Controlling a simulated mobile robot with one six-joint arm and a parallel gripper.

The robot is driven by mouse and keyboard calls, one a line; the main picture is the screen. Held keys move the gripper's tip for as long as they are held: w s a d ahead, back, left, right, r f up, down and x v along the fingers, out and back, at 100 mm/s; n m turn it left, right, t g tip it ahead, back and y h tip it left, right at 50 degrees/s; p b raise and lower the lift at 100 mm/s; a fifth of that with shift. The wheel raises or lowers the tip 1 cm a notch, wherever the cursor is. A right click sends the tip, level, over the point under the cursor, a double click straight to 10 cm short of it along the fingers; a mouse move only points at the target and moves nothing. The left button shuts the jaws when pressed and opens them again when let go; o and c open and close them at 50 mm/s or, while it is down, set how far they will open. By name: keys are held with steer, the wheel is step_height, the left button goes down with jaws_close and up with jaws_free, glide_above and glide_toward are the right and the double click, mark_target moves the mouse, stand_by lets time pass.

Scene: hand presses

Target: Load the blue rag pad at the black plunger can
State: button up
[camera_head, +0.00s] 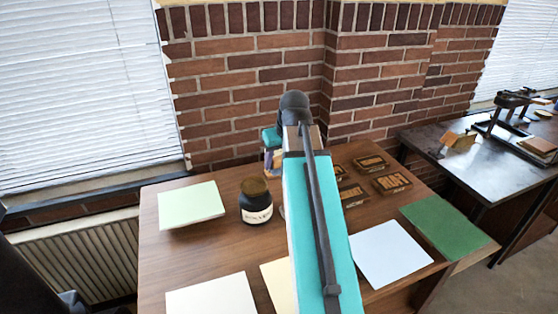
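My turquoise arm runs up the middle of the picture and hides much of the wooden table's centre. Its dark wrist joint is at the far end, and a small teal part shows just left of it. Below that is a small patch of bluish and orange colour, too small and covered to identify. My gripper's fingers cannot be made out. A black can (256,207) with a pale label and a brown rounded top stands upright left of the arm; I cannot tell if it is the plunger can. A greyish edge shows between it and the arm. No blue rag pad can be clearly made out.
A pale green pad (190,204) lies at left, white sheet (212,297) in front, pale blue sheet (390,253) and dark green sheet (444,231) at right. Several lettered blocks (391,184) lie behind. A brick wall backs the table; a dark bench (466,166) stands right.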

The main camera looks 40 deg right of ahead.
steer(key=c, duration=0.4)
steer(key=shift+w+a+r, duration=0.15)
steer(key=shift+w+a, duration=0.05)
steer(key=shift+a, duration=0.1)
steer(key=w+a+r+p, duration=0.3)
steer(key=a, duration=0.6)
steer(key=w+a+r+n+p, duration=0.1)
steer(key=w+a+r+p, duration=0.2)
steer(key=a, duration=0.7)
steer(key=w+a+r+n+y+p, duration=0.1)
steer(key=a+r+p, duration=0.3)
steer(key=a, duration=0.6)
steer(key=shift+w+r+p, duration=0.35)
steer(key=shift+w, duration=0.55)
steer(key=shift+s, duration=0.15)
